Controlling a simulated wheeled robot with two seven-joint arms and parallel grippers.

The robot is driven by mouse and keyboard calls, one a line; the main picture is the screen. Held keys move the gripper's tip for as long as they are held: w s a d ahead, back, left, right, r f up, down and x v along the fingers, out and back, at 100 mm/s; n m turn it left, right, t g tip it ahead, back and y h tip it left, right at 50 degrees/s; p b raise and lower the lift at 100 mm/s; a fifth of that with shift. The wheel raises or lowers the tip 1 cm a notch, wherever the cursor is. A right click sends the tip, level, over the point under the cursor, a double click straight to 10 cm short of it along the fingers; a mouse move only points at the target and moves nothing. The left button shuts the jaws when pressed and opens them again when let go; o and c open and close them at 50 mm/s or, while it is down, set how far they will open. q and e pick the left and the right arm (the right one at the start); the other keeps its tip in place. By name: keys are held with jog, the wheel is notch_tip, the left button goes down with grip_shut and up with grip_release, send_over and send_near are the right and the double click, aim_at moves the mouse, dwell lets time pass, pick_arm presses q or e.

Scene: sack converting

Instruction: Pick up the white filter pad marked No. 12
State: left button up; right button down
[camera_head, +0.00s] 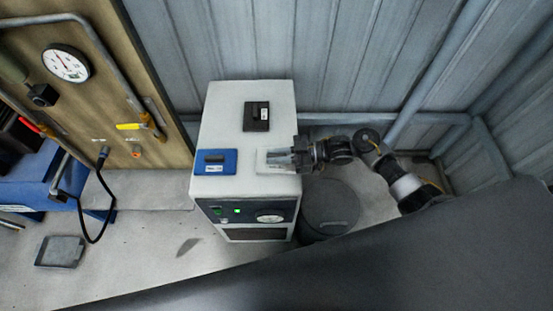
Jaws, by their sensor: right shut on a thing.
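A white filter pad (267,165) lies at the right side of the top of a white cabinet (228,104). Its marking is too small to read. My right gripper (296,156) comes in from the right and is shut on the white pad's right part, which its fingers partly hide. The pad is at or just above the cabinet top; I cannot tell which. A blue pad (214,162) and a black pad (257,116), each with a small label and a raised grip, lie on the same top. My left gripper is not in view.
A dark round bin (329,208) stands on the floor right of the cabinet. A tan panel with a gauge (66,64) and pipes stands at left. A grey tray (60,251) lies on the floor. A corrugated wall (340,60) closes the back.

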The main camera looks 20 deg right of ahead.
jog(key=shift+r, duration=0.4)
notch_tip(320, 180, up, 3)
jog(key=shift+f, duration=0.2)
jog(key=s+d+r, duration=0.3)
jog(key=s+r, duration=0.6)
jog(key=s, duration=0.4)
jog(key=shift+s+r, duration=0.3)
jog(key=shift+s, duration=0.05)
